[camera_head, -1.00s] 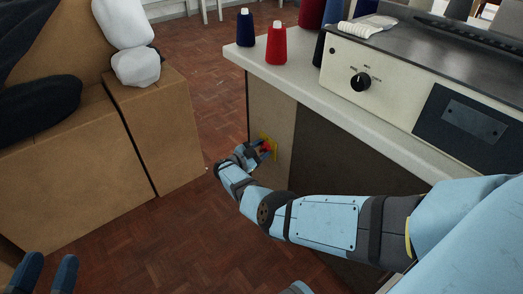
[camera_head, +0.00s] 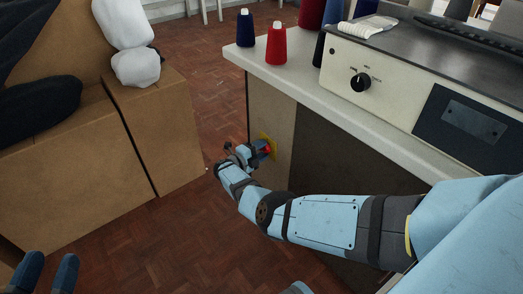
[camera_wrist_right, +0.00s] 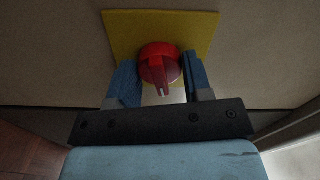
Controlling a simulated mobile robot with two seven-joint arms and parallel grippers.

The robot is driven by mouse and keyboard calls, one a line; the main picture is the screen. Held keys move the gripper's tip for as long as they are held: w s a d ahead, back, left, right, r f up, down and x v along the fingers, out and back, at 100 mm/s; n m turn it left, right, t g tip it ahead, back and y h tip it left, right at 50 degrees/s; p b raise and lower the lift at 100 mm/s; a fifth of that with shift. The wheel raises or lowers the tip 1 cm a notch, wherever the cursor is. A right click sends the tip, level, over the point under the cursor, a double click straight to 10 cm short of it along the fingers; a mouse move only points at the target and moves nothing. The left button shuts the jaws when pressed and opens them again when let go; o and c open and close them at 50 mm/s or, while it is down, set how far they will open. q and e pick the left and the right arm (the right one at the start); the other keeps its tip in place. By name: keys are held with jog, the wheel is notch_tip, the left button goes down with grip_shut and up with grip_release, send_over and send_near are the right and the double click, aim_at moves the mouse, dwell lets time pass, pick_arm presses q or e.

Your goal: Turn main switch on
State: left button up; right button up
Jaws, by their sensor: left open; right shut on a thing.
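The main switch is a red rotary knob (camera_head: 267,150) on a yellow plate (camera_head: 272,141), on the side panel under the worktop. In the right wrist view the knob (camera_wrist_right: 159,64) sits in front of the yellow plate (camera_wrist_right: 120,25), with a ridge pointing down in the picture. My right gripper (camera_head: 262,149) is shut on the knob, with one blue finger at each side of it in the wrist view (camera_wrist_right: 160,80). My left gripper (camera_head: 52,262) is open and empty at the lower left, far from the switch.
The worktop (camera_head: 300,82) above the switch carries thread cones, including a red one (camera_head: 277,44), and a cream machine (camera_head: 395,80) with a black dial. Cardboard boxes (camera_head: 85,165) stand at the left. Wooden floor (camera_head: 200,230) lies clear between.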

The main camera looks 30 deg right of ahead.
jog(key=shift+m, duration=1.1)
jog(key=o, duration=0.9)
jog(key=shift+a, duration=0.15)
jog(key=a, duration=0.9)
jog(key=s+a, duration=0.1)
jog(key=a, duration=0.3)
jog(key=shift+a, duration=0.3)
